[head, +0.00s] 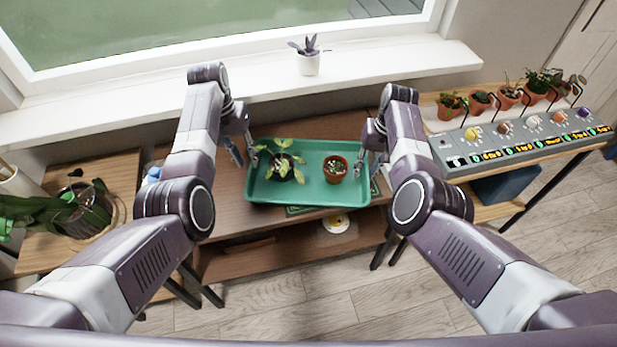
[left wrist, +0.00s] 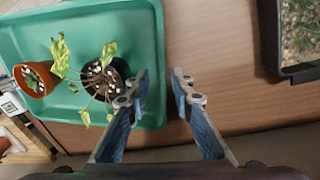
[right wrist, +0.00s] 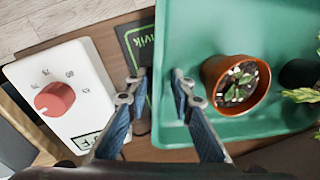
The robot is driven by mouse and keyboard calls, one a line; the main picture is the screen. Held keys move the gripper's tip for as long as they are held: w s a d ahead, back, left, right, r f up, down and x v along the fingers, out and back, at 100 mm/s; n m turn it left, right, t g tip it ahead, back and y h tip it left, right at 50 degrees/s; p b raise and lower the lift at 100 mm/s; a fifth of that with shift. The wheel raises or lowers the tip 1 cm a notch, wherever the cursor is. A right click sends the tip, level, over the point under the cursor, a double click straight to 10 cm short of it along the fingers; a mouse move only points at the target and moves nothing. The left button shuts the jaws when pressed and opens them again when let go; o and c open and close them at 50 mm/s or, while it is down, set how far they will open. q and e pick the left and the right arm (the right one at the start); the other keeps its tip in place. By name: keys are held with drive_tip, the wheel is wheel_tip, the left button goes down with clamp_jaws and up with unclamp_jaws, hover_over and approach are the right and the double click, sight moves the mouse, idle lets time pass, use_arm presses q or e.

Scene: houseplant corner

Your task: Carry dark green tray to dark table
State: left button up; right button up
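The green tray (head: 262,190) lies on a brown wooden table (head: 322,125) below the window. It carries a dark pot with a drooping yellow-green plant (head: 283,167) on its left and a small terracotta pot (head: 335,169) on its right. My left gripper (head: 246,160) is at the tray's left end. In the left wrist view its open fingers (left wrist: 160,85) straddle the tray's rim line. My right gripper (head: 370,160) is at the right end, and its open fingers (right wrist: 156,85) straddle the rim line there. I cannot tell whether the fingers touch the rim.
A white box with a red dial (right wrist: 55,98) lies close beside my right gripper. A dark planter with soil (left wrist: 300,40) stands beyond the left gripper. A potted plant stands on a lighter wooden stand (head: 120,165) at left. A shelf with a control panel (head: 525,138) and several pots is at right.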

drive_tip(key=shift+d+r, duration=0.1)
drive_tip(key=shift+r, duration=0.5)
use_arm(q)
wheel_tip(320, 180, up, 6)
drive_tip(key=shift+a, duration=0.45)
use_arm(e)
wheel_tip(320, 180, up, 11)
drive_tip(key=d, duration=0.1)
drive_tip(key=shift+d+f, duration=0.15)
drive_tip(key=shift+d, duration=0.15)
use_arm(q)
drive_tip(key=shift+r, duration=0.1)
